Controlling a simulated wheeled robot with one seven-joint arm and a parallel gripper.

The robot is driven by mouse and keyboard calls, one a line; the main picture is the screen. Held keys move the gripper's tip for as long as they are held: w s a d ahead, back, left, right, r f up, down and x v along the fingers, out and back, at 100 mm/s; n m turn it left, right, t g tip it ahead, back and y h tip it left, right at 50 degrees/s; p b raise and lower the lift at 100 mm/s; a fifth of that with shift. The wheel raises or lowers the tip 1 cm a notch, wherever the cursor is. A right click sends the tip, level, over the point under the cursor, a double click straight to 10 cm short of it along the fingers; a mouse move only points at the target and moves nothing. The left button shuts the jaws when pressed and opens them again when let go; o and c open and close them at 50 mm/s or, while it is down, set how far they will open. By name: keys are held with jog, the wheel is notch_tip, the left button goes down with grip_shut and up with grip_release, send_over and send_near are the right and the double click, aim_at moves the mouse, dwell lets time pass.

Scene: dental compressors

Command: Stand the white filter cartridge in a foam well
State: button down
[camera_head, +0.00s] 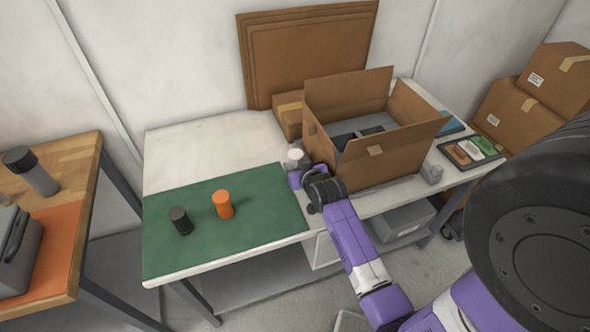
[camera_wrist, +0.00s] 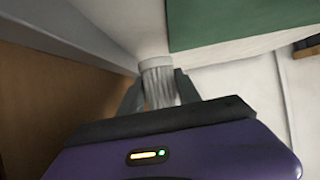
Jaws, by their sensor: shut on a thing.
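The white filter cartridge (camera_wrist: 158,82) is between the two fingers of my gripper (camera_wrist: 160,95) in the wrist view, its ribbed side and pale end cap showing. In the head view the cartridge's white top (camera_head: 295,155) shows just above my gripper (camera_head: 297,168), beside the left wall of the open cardboard box (camera_head: 385,163). The box has grey foam (camera_head: 345,113) inside and a dark item in it. Its wells cannot be made out clearly from here. The lower part of the cartridge is hidden by my gripper.
A black cylinder (camera_head: 180,220) and an orange cylinder (camera_head: 223,204) stand on the green mat (camera_head: 165,250), left of my gripper. A small closed carton (camera_head: 288,115) sits behind the box's left side. A tray of coloured items (camera_head: 470,150) lies to the right. Bare table shows behind the mat.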

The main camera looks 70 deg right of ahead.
jog(key=f, duration=0.2)
jog(key=shift+w+d+f+p, duration=0.25)
jog(key=shift+d+f+p, duration=0.05)
jog(key=shift+f, duration=0.45)
jog(key=shift+f, duration=0.2)
jog(key=c, duration=1.1)
grip_release()
jog(key=shift+r, duration=0.15)
